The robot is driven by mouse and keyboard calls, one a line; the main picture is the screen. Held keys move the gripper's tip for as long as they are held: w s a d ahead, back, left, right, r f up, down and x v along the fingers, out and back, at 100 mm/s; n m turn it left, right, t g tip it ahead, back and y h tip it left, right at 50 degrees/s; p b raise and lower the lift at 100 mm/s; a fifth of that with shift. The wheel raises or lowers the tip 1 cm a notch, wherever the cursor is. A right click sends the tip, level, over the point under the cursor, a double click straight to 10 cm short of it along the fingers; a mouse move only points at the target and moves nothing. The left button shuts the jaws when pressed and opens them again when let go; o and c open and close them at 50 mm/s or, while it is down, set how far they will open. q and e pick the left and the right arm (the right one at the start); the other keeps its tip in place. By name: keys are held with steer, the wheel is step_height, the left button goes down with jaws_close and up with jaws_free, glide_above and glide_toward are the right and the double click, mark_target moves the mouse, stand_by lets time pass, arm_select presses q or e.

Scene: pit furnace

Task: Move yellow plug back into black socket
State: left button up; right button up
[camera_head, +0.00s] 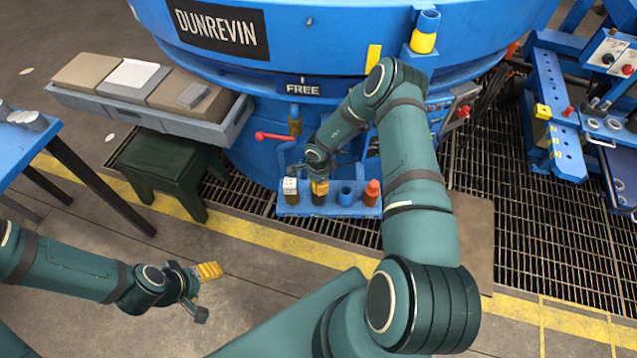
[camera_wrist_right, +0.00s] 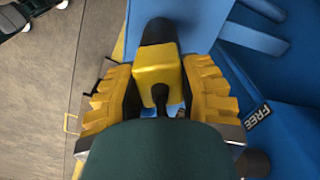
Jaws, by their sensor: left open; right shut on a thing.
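The yellow plug (camera_head: 320,187) is at the blue socket shelf, in line with the black socket (camera_head: 319,199) just below it. My right gripper (camera_head: 319,178) is shut on the plug from above. In the right wrist view the yellow plug (camera_wrist_right: 157,68) sits between the two yellow ridged fingers of the right gripper (camera_wrist_right: 157,88), with the black socket (camera_wrist_right: 158,31) at its far end. I cannot tell how deep the plug sits in it. My left gripper (camera_head: 203,288) is open and empty over the floor at lower left.
The blue shelf (camera_head: 290,211) also bears a white-topped plug (camera_head: 290,186), an empty blue socket (camera_head: 346,196) and a red plug (camera_head: 372,189). A red-handled valve (camera_head: 272,136) is above left. The blue furnace (camera_head: 250,75) stands behind. A dark green stool (camera_head: 170,165) is at left.

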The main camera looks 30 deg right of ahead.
steer(key=shift+f+b, duration=0.45)
steer(key=shift+f, duration=0.15)
stand_by(0.3)
steer(key=o, duration=0.8)
steer(key=shift+r, duration=0.3)
steer(key=shift+r+p, duration=2.4)
steer(key=shift+r, duration=0.35)
step_height(320, 180, up, 2)
steer(key=shift+r+p, duration=0.2)
steer(key=shift+p, duration=0.8)
steer(key=shift+r+p, duration=1.05)
steer(key=shift+r, duration=0.25)
